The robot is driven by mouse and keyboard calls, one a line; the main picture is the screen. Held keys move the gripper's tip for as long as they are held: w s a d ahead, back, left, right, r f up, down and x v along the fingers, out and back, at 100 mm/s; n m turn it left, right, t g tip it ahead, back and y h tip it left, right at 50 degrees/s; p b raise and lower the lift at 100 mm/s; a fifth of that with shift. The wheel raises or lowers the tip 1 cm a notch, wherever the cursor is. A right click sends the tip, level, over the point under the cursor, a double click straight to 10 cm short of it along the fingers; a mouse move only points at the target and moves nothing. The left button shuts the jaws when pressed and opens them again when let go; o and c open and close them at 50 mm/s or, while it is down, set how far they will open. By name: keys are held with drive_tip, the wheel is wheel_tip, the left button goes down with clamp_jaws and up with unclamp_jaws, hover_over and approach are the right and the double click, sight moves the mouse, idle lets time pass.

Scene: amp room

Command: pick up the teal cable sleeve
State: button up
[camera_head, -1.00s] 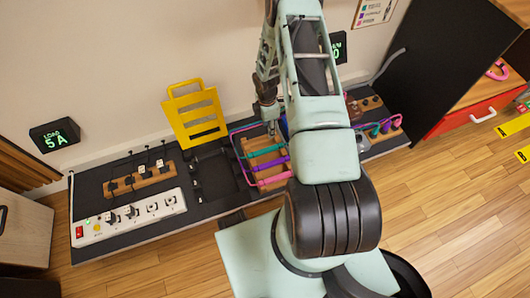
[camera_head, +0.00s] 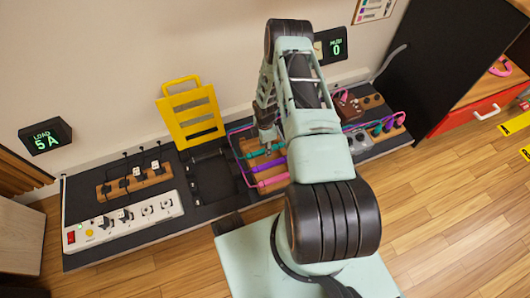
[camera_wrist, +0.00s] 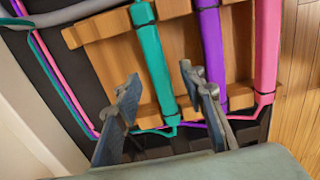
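The teal cable sleeve (camera_wrist: 154,62) is a straight tube on a wooden rack (camera_wrist: 110,55) in the wrist view, with thin teal cable at its lower end. In the head view the teal sleeve (camera_head: 259,153) lies partly behind my arm. My gripper (camera_wrist: 160,74) is open, with one finger on each side of the teal sleeve in the wrist view. The right finger also lies close to the purple sleeve (camera_wrist: 213,60). Whether either finger touches a sleeve, I cannot tell. In the head view my gripper (camera_head: 268,138) points down at the rack.
A yellow slotted panel (camera_head: 190,115) stands left of the rack. A white power strip (camera_head: 124,218) lies further left. The wall is close behind.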

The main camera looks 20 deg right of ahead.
drive_tip(key=shift+f, duration=0.7)
drive_tip(key=shift+c, duration=0.3)
clamp_jaws()
drive_tip(key=shift+r, duration=0.15)
